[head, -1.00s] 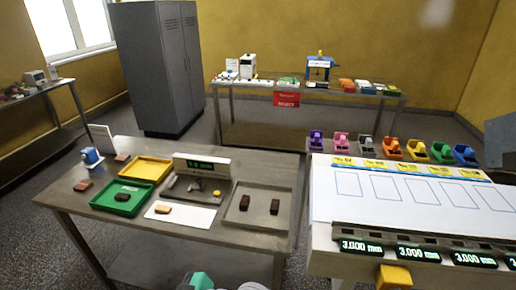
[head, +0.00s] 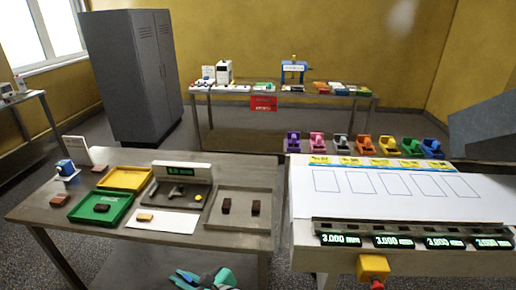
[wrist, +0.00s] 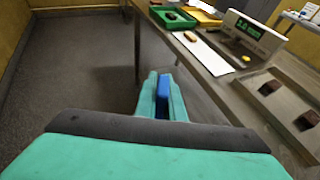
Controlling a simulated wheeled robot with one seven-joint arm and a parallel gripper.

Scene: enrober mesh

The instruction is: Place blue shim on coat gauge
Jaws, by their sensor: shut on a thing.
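The blue shim (wrist: 163,88) stands between the teal fingers of my gripper (wrist: 162,98) in the wrist view, and the jaws are shut on it. My gripper also shows at the bottom edge of the head view (head: 205,280), in front of the left table; the shim cannot be made out there. A grey instrument with a green digital readout (head: 181,171), which looks like the coat gauge, sits at the back middle of the left table. It also shows at the upper right of the wrist view (wrist: 252,28). My gripper is apart from it.
The left table (head: 130,235) holds a green tray (head: 88,216), a yellow tray (head: 138,178), a white sheet (head: 185,228) and a grey tray with two dark pieces (head: 268,222). The right bench (head: 400,207) has readouts and a yellow box (head: 373,268) at its front.

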